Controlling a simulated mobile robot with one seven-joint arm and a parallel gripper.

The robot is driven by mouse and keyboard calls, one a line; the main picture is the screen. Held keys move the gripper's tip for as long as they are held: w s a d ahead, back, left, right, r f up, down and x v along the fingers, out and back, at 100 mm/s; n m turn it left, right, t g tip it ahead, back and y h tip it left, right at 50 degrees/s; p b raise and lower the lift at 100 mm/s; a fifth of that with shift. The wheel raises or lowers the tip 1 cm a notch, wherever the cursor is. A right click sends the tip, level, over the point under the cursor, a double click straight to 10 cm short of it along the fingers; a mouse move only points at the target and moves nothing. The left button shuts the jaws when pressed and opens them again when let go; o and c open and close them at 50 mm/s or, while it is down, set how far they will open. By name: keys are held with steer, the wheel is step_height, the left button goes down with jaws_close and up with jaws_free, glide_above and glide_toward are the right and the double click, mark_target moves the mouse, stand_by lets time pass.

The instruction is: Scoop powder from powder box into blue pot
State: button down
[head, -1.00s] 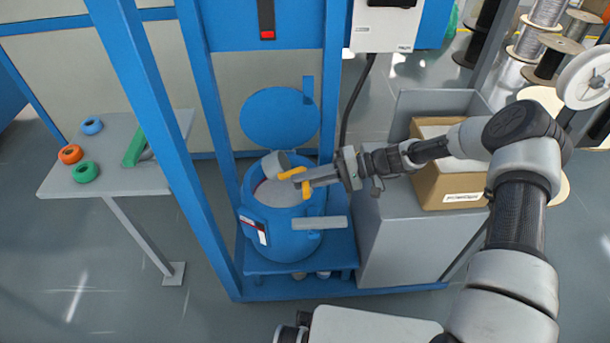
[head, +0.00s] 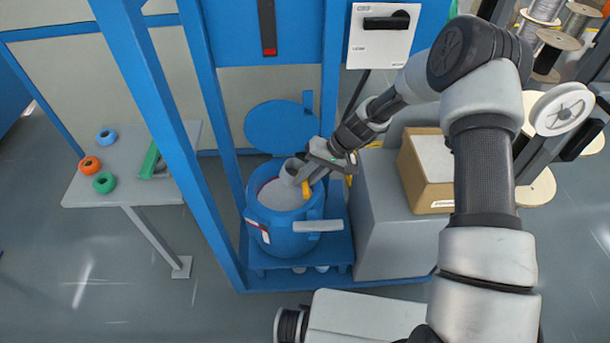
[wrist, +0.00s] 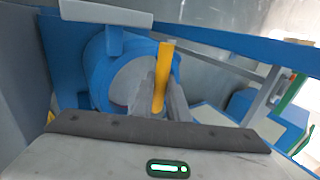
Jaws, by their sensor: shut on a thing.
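The blue pot (head: 279,236) stands on a blue shelf inside the blue frame, its round lid (head: 281,127) raised behind it. Pale powder shows inside the pot. My gripper (head: 308,184) is at the pot's right rim, shut on the yellow handle of a grey scoop (head: 292,172). The scoop is tilted over the pot's opening; whether it holds powder cannot be seen. In the wrist view the yellow handle (wrist: 162,78) stands between the fingers, with the pot (wrist: 98,72) beyond. The powder box (head: 411,168) is a brown carton with white content, on a grey cabinet to the right.
Blue frame posts (head: 162,130) rise left of the pot. A grey handle (head: 318,226) sticks out at the pot's front right. A side table (head: 128,190) at left holds coloured rings and a green item. Cable spools stand at the upper right.

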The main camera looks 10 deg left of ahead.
step_height(320, 180, up, 2)
steer(key=h+p, duration=0.2)
steer(key=p, duration=0.1)
steer(key=shift+a+t+h, duration=0.15)
steer(key=shift+t+h, duration=0.15)
steer(key=shift+h, duration=0.1)
steer(key=shift+h+p, duration=0.45)
steer(key=shift+h, duration=0.15)
steer(key=shift+d+f, duration=0.1)
steer(key=shift+d, duration=0.1)
